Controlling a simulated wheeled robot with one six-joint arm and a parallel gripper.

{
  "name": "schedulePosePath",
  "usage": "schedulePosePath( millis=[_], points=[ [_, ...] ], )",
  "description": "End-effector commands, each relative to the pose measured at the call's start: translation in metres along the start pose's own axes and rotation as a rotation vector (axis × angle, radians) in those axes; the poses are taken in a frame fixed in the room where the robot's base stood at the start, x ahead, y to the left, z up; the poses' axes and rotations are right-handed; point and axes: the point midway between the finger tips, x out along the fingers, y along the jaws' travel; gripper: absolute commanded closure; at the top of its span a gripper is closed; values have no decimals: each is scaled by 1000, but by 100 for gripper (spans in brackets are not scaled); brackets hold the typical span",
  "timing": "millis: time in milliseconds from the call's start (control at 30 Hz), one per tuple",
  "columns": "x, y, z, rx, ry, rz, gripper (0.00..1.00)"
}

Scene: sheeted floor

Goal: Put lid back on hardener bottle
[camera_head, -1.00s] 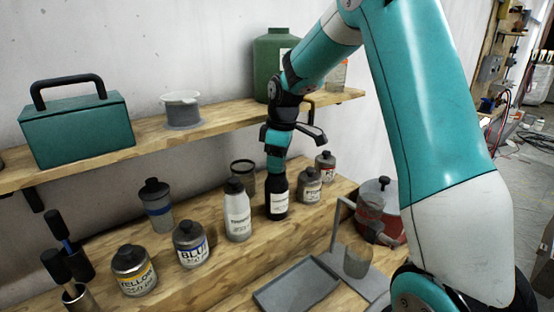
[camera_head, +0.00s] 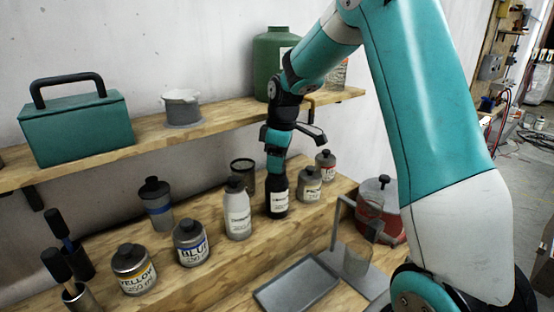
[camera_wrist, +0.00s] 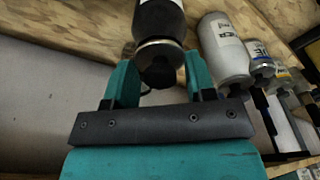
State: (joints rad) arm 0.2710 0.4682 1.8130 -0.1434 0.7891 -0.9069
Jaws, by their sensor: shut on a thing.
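A black bottle with a white label (camera_head: 277,199) stands upright on the workbench; its label text is too small to read surely. My gripper (camera_head: 275,153) points down right over its top. In the wrist view the black bottle (camera_wrist: 160,17) shows a metallic collar, with a dark round lid (camera_wrist: 160,72) between the teal fingers of my gripper (camera_wrist: 159,75). The gripper is shut on this lid, which lines up with the bottle's neck. Whether the lid is fully seated cannot be told. The fingers hide the bottle's top in the head view.
A white bottle (camera_head: 237,210) stands close left of the black bottle, a dark cup (camera_head: 243,174) behind it and a small grey can (camera_head: 310,184) at right. Blue (camera_head: 190,243) and yellow (camera_head: 133,270) paint cans stand further left. A shelf (camera_head: 225,120) runs behind my gripper.

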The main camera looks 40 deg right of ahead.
Motion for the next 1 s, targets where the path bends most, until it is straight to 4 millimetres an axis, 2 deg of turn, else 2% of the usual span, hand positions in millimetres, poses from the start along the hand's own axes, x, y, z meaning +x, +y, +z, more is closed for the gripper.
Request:
schedulePosePath(
  millis=[367, 400, 500, 667, 700, 800, 1000],
  points=[
    [0, 0, 0, 0, 0, 0, 75],
    [0, 0, 0, 0, 0, 0, 41],
    [0, 0, 0, 0, 0, 0, 20],
    [0, 0, 0, 0, 0, 0, 20],
    [0, 0, 0, 0, 0, 0, 18],
    [0, 0, 0, 0, 0, 0, 0],
    [0, 0, 0, 0, 0, 0, 0]
  ],
)
